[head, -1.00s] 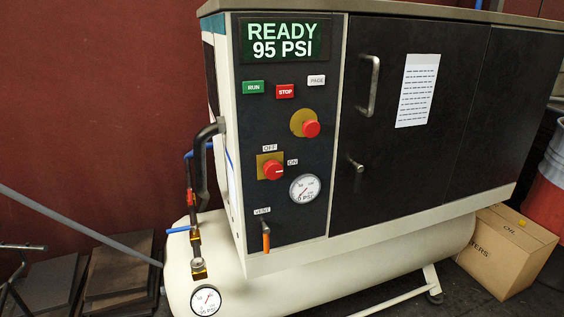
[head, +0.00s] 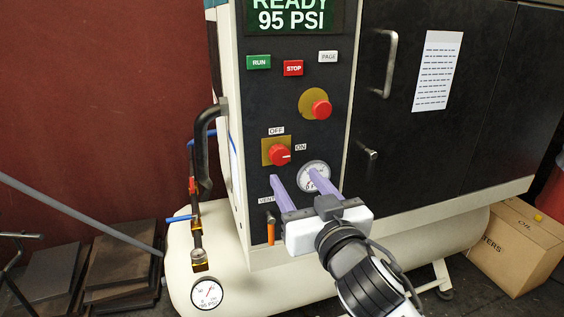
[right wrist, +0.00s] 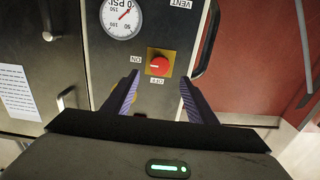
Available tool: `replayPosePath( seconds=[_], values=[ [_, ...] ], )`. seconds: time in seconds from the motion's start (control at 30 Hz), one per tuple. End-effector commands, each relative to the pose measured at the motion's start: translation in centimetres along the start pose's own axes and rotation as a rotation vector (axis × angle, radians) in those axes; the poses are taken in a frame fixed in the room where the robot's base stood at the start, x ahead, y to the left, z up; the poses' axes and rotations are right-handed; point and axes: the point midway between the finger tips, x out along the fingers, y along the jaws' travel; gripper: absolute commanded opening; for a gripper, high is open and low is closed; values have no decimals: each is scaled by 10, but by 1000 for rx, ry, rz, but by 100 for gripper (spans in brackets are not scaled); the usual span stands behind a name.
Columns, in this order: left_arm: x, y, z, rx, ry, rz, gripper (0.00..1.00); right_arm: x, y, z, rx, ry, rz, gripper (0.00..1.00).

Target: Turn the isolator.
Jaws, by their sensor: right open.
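The isolator is a red round knob (head: 279,155) on a yellow plate, with OFF printed above it and ON at its right. Its white mark points to the ON side. It also shows in the right wrist view (right wrist: 159,66), upside down, between the fingers in the picture. My right gripper (head: 294,176) is open and empty, its two purple fingers pointing up toward the panel, just below the knob in the head view. In the right wrist view its fingers (right wrist: 160,78) are spread apart, and no contact with the knob shows. My left gripper is not in view.
A pressure gauge (head: 314,176) sits right of the isolator, partly behind a finger. An orange vent lever (head: 270,232) hangs below. A red button (head: 321,109) is above right. A black bent pipe (head: 203,150) runs along the panel's left side. A door handle (head: 386,62) sticks out at right.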

Motion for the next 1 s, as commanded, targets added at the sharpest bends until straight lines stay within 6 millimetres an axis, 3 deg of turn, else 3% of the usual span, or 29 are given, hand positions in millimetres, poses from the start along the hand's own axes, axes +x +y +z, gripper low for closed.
replayPosePath(
  seconds=[0.53, 0.7, 1.0],
  values=[
    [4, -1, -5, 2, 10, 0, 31, 86, 0, 0, -2, 0, 1, 52],
    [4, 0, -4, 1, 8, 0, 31, 96, 0, 0, 0, -1, 1, 52],
    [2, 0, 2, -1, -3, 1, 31, 98, 0, 0, 0, -1, 0, 52]
  ],
)
